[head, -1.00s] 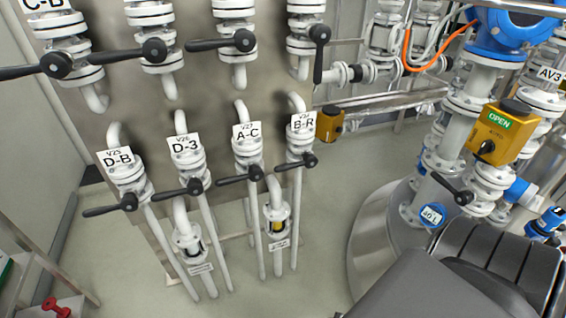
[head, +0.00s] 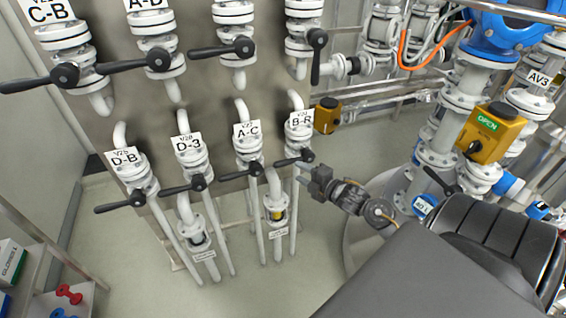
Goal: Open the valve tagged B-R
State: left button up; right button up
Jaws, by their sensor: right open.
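The valve tagged B-R (head: 299,138) is at the right end of the lower row on the panel, a white flanged body on a vertical pipe. Its black lever (head: 290,160) points left and slightly down from a pivot at the body's right side, across the pipe. My right gripper (head: 305,176) is open, just below and right of that lever, pointing left toward the pipe. It appears empty and apart from the lever, though the exact depth gap is hard to judge. My left gripper is not in view.
Left of B-R, valves A-C (head: 247,143), D-3 (head: 188,158) and D-B (head: 130,175) have similar levers close by. Upper-row levers hang above. A yellow box (head: 327,115) sits right of B-R. A yellow OPEN actuator (head: 490,132) stands at right.

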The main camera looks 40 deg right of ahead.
aim_at(286, 165)
jog(key=w, duration=0.3)
jog(key=w+f+p, duration=0.1)
jog(key=w, duration=0.5)
jog(key=shift+w+a+f+p, duration=0.2)
jog(key=shift+a+f+p, duration=0.15)
grip_shut()
